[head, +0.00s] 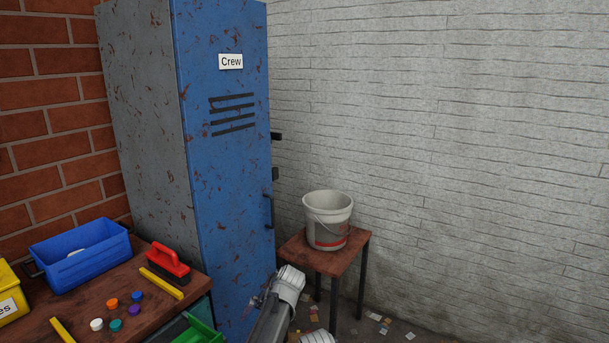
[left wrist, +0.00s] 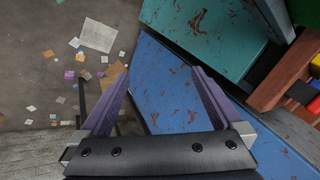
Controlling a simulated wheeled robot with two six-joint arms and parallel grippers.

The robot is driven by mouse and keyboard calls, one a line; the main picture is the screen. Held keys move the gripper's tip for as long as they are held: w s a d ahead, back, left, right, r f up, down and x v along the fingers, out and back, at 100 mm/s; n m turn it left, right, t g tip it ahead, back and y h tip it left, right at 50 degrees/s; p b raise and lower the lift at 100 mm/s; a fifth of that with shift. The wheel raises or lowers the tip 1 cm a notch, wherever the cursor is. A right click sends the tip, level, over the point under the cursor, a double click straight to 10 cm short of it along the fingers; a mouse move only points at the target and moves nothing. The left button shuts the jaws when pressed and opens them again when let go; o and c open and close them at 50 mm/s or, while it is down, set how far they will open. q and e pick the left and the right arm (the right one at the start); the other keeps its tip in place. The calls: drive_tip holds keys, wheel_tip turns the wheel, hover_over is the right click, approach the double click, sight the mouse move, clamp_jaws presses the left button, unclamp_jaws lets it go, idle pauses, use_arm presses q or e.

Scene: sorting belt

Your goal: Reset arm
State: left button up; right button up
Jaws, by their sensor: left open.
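My left gripper (left wrist: 160,80) is open in the left wrist view, its two purple fingers spread with nothing held between them. The blue face of the locker (left wrist: 163,85) lies beyond and between the fingers. In the head view, part of my arm shows at the bottom centre, in front of the foot of the blue locker (head: 222,170) labelled "Crew". Its fingers are not clear there. My right gripper is in neither view.
A workbench (head: 60,305) at lower left holds a blue bin (head: 105,257), a red brush (head: 168,262) and several coloured caps. A bucket (head: 328,238) stands on a small table (head: 325,262) right of the locker. Paper scraps (left wrist: 97,35) litter the floor.

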use_arm(q)
drive_tip(key=shift+s+a+f, duration=0.1)
drive_tip(key=shift+s+f, duration=0.05)
drive_tip(key=shift+s, duration=0.4)
drive_tip(key=shift+s+f, duration=0.15)
drive_tip(key=shift+s, duration=0.35)
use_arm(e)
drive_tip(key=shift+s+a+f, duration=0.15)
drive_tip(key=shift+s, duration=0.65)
use_arm(q)
drive_tip(key=shift+w, duration=0.1)
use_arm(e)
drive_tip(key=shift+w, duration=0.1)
